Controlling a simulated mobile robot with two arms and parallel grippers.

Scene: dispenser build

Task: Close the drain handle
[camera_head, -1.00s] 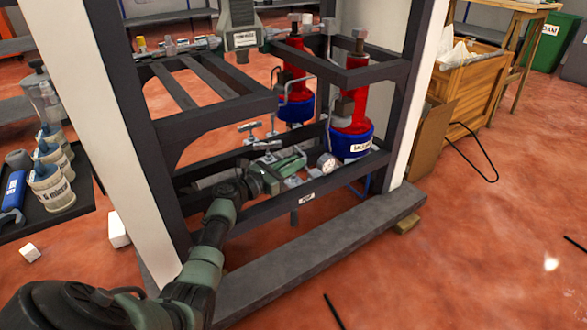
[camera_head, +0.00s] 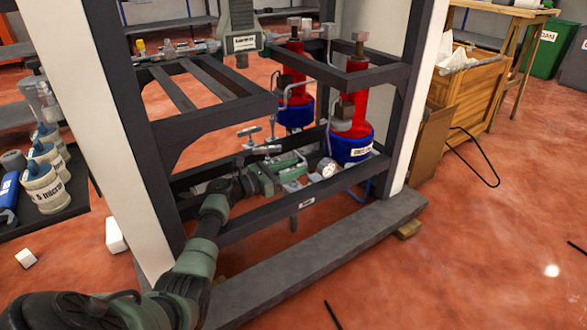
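My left gripper (camera_head: 291,169) reaches into the lower part of the dark metal frame (camera_head: 270,213), among the pipework behind its lower front bar. Grey T-shaped valve handles (camera_head: 249,131) stand at the pipework behind and above the gripper. Another grey handle (camera_head: 266,150) lies close above the gripper. I cannot tell which one is the drain handle, or whether the fingers touch one. The fingers are small and mixed with the fittings, so their opening is unclear. A small white label (camera_head: 307,203) sits on the lower bar, its text too small to read. My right gripper is out of view.
Two red cylinders with blue bases (camera_head: 352,142) stand at the frame's right, with a round gauge (camera_head: 327,168) beside the gripper. White posts (camera_head: 128,150) flank the frame. A shelf of bottles (camera_head: 45,188) is at left. Open floor (camera_head: 480,240) lies at right.

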